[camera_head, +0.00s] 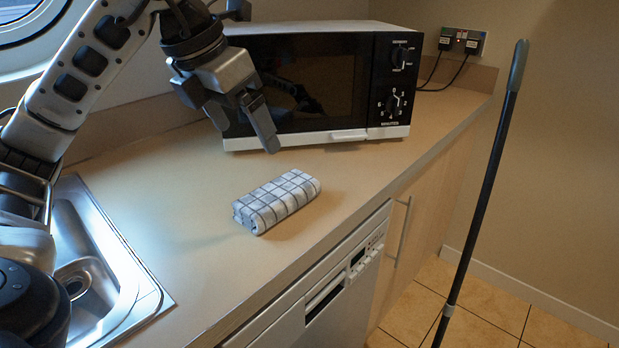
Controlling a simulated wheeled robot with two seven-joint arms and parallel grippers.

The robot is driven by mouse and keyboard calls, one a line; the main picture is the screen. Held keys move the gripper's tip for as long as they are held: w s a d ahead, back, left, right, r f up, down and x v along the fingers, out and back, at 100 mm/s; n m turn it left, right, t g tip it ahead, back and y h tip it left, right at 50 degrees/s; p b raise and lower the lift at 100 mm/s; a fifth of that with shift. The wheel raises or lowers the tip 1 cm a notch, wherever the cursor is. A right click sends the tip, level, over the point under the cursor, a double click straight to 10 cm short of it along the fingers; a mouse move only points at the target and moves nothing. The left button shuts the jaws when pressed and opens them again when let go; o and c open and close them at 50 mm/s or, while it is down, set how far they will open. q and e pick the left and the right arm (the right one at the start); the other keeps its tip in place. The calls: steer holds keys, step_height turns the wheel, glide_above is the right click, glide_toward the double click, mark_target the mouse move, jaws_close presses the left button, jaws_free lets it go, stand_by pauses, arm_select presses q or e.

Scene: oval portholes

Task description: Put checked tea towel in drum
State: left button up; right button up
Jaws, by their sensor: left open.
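The checked tea towel (277,202) lies folded in a thick white and grey bundle on the wooden countertop, near its front edge. My left gripper (246,137) is open and empty. It hangs above and to the left of the towel, in front of the microwave, apart from the towel. My right gripper is not in view. No drum shows in this view.
A black and white microwave (310,85) stands at the back of the counter (190,225). A metal sink (105,270) is at the left. A dishwasher (330,290) sits under the counter. A long dark pole (480,195) stands at the right.

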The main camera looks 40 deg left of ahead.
arm_select(q)
steer(key=b, duration=0.3)
glide_above(276, 192)
steer(key=s, duration=0.2)
steer(key=f, duration=0.9)
steer(key=shift+s, duration=0.2)
steer(key=shift+x, duration=2.95)
steer(key=shift+r, duration=0.1)
steer(key=c, duration=1.1)
